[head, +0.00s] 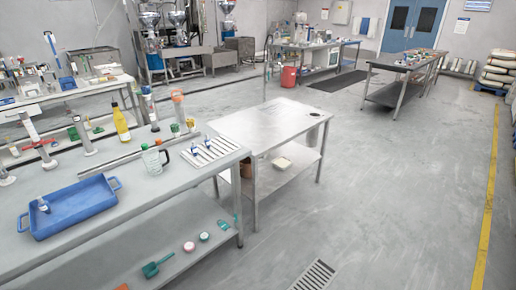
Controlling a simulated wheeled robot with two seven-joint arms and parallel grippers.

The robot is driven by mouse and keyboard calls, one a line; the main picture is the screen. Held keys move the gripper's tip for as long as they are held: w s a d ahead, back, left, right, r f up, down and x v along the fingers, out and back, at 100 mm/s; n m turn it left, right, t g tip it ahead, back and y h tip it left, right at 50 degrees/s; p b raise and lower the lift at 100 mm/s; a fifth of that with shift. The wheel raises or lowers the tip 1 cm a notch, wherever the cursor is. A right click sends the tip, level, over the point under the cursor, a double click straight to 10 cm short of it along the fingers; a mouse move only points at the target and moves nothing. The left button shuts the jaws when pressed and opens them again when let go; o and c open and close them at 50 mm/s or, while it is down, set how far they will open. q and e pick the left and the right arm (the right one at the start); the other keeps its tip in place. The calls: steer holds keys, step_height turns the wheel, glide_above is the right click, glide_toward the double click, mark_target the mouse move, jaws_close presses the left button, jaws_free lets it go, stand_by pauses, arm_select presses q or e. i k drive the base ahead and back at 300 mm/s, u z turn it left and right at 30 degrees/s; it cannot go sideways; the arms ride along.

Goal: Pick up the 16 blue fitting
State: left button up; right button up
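A small blue-and-white fitting (43,205) stands inside the blue tray (95,208) on the near left bench. Two more small blue-and-white pieces, one on the left (196,150) and one on the right (209,143), sit on a white slatted rack (222,150) at the bench's right end. No number 16 can be read on any of them, so I cannot tell which is the 16 blue fitting. Neither of my grippers is in view.
The near bench (150,190) also holds a yellow bottle (121,124), a clear handled jug (155,161) and glass cylinders. A steel table (265,122) stands just beyond its right end. Open grey floor (390,180) lies to the right, with a drain grate (314,275).

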mark_target(207, 141)
steer(key=z, duration=0.5)
steer(key=i, duration=0.35)
steer(key=z, duration=0.6)
steer(key=i, duration=2.15)
steer(key=u, duration=1.55)
steer(key=i, duration=0.6)
steer(key=u, duration=0.55)
